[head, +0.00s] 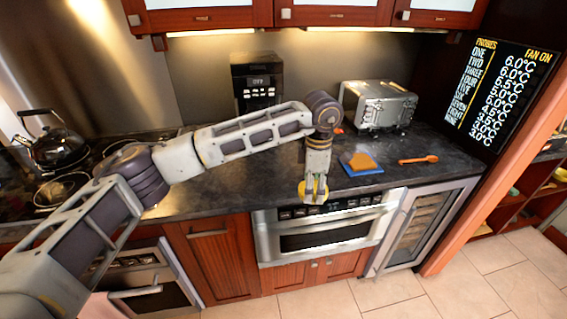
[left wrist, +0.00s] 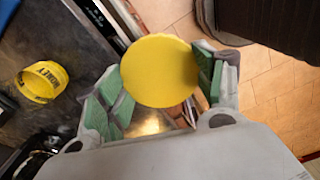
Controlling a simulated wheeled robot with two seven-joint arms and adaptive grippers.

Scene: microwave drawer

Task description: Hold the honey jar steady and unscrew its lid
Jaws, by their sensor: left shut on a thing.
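My left gripper (head: 313,192) hangs at the counter's front edge, above the microwave drawer front. In the left wrist view the left gripper (left wrist: 163,88) is shut on a round yellow disc, which looks like the lid (left wrist: 160,70). A little of its yellow shows between the fingers in the head view (head: 321,187). A yellow band marked HONEY, which looks like the honey jar (left wrist: 42,82), is on the dark counter, apart from the gripper. I cannot make out the jar in the head view. My right gripper is in neither view.
A blue board (head: 361,170) with a tan piece and an orange spoon (head: 418,159) lie right on the counter (head: 240,190). A toaster oven (head: 378,105) and a coffee machine (head: 257,82) stand behind. A kettle (head: 52,142) is at left. The microwave drawer (head: 325,232) looks closed.

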